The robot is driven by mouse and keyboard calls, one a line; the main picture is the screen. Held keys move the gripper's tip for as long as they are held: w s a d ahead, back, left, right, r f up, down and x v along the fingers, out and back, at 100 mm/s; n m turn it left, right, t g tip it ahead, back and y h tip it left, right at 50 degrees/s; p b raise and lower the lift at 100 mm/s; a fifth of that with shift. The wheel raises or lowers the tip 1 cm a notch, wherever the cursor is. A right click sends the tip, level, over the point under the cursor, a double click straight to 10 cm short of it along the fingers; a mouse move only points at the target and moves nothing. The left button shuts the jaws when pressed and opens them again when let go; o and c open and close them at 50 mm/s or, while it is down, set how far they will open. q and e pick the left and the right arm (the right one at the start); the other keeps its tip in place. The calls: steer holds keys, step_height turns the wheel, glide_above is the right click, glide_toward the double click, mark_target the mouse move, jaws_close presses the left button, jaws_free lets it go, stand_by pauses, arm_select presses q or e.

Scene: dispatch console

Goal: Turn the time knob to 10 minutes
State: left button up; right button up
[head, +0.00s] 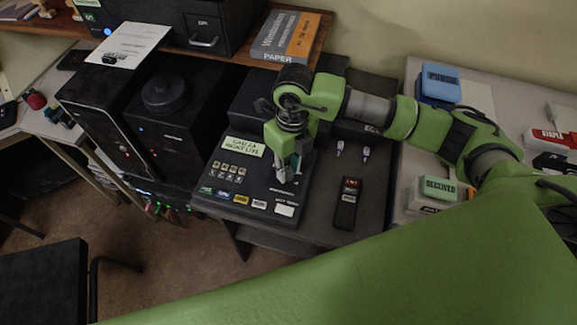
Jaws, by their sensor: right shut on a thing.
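The dark console (257,197) sits on the table in the middle of the head view, with a pale label plate, rows of small buttons and coloured tags along its front edge. My right gripper (284,173) points down onto the right part of its sloping face. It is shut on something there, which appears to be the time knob. The fingers and wrist hide the knob, so its pointer and scale cannot be read. My left gripper is not in view.
A black handheld device (347,204) lies just right of the console, with two small light items behind it. Black boxes (160,125) stand to the left. A blue stamp-like block (440,83) is on the right table.

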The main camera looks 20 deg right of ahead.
mark_target(291, 170)
steer(key=shift+r, duration=0.1)
steer(key=o, duration=1.1)
step_height(291, 170, up, 12)
steer(key=shift+d, duration=0.3)
steer(key=shift+w, duration=0.1)
